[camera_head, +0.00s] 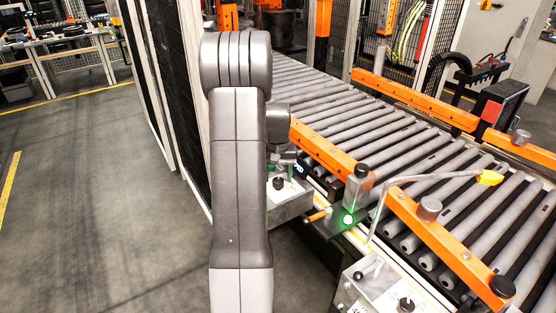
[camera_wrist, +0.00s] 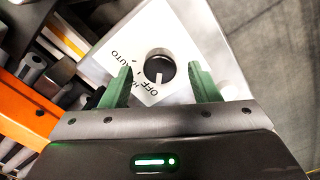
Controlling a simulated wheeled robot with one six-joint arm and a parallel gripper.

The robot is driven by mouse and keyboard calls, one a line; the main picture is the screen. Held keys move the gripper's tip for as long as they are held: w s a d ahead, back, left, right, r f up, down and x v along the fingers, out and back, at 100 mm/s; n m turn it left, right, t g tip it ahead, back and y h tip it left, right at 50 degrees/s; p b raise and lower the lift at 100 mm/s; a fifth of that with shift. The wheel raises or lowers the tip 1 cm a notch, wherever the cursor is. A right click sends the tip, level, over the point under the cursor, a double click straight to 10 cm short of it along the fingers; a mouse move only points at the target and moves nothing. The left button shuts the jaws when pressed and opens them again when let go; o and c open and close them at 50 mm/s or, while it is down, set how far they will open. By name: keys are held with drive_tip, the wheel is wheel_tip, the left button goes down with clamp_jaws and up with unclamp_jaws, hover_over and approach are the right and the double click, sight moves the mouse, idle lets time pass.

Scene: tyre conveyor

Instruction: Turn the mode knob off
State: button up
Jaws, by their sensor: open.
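The mode knob (camera_wrist: 159,68) is a round dark knob on a white panel (camera_wrist: 182,28) printed with AUTO, OFF and a partly hidden label. A light mark shows on its lower side in the wrist view, toward the OFF lettering. My gripper (camera_wrist: 161,75) is open, with one green finger on each side of the knob; I see no clear contact. In the head view a knob (camera_head: 278,183) tops a light box (camera_head: 290,203) beside the conveyor, just below my gripper, which my arm partly hides.
The roller conveyor (camera_head: 395,150) with orange rails (camera_head: 335,158) runs close on the right. A post with a lit green light (camera_head: 348,220) and an orange-handled lever (camera_head: 318,215) stand nearby. Another control box (camera_head: 385,290) is at the front. Floor on the left is open.

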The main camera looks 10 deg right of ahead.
sight(278, 180)
wheel_tip(278, 180, up, 13)
drive_tip(key=b, duration=0.1)
drive_tip(key=shift+f, duration=0.15)
wheel_tip(278, 180, down, 14)
drive_tip(key=shift+r+p, duration=0.1)
drive_tip(key=shift+p, duration=0.55)
idle(0.4)
